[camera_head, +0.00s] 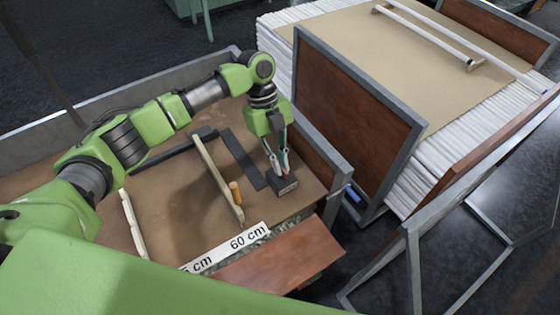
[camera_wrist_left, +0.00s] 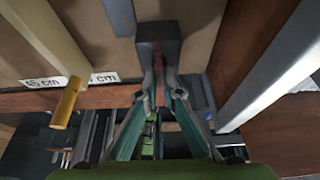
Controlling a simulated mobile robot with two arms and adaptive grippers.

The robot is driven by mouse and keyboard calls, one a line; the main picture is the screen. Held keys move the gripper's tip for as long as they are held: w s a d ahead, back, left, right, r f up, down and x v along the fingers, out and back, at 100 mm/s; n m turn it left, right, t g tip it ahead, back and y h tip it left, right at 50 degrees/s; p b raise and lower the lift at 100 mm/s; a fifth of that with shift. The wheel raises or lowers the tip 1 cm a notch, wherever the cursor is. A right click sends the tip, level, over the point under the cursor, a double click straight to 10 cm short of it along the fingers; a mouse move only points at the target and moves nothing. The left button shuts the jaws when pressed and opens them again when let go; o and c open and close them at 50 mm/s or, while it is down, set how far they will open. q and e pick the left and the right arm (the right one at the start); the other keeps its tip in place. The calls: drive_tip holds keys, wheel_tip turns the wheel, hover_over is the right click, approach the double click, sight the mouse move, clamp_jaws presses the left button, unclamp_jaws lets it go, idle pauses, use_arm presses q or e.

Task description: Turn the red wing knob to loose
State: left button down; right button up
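My left gripper (camera_head: 279,166) points down over a small dark block (camera_head: 285,186) near the right end of the brown bench. In the left wrist view, the block (camera_wrist_left: 158,38) is straight ahead of the fingertips (camera_wrist_left: 159,66). A narrow reddish piece, the red wing knob (camera_wrist_left: 158,62), shows between the two fingers, which close in on it from both sides. Most of the knob is hidden by the fingers, so I cannot read its angle. My right gripper is not in view.
A wooden bar (camera_head: 215,175) with a yellow peg (camera_head: 235,193) lies left of the block. A white length scale (camera_head: 228,248) marks the front edge. A brown panel with grey frame (camera_head: 355,110) and a stack of white tubes (camera_head: 420,170) stand to the right.

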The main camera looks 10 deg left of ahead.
use_arm(q)
drive_tip(key=shift+r, duration=0.1)
drive_tip(key=shift+r+n+p, duration=0.15)
drive_tip(key=shift+n+p, duration=0.55)
drive_tip(key=shift+p, duration=0.35)
drive_tip(key=n+t+p, duration=0.2)
drive_tip(key=n+p, duration=0.2)
drive_tip(key=p, duration=0.1)
drive_tip(key=n+t+p, duration=0.1)
drive_tip(key=n+p, duration=0.4)
drive_tip(key=p, duration=0.1)
drive_tip(key=n+t+p, duration=0.2)
drive_tip(key=n+p, duration=0.2)
drive_tip(key=p, duration=0.1)
drive_tip(key=shift+s+r+n+t+h, duration=0.1)
drive_tip(key=shift+s+n+t+h, duration=0.2)
drive_tip(key=shift+s+n+h, duration=0.1)
drive_tip(key=shift+n+t+p, duration=0.3)
drive_tip(key=shift+n+p, duration=0.6)
drive_tip(key=shift+p, duration=0.2)
drive_tip(key=shift+f+n+y+p, duration=0.2)
drive_tip(key=shift+n+y+p, duration=0.25)
drive_tip(key=shift+n, duration=0.15)
drive_tip(key=c, duration=2.2)
unclamp_jaws()
drive_tip(key=shift+f, duration=0.1)
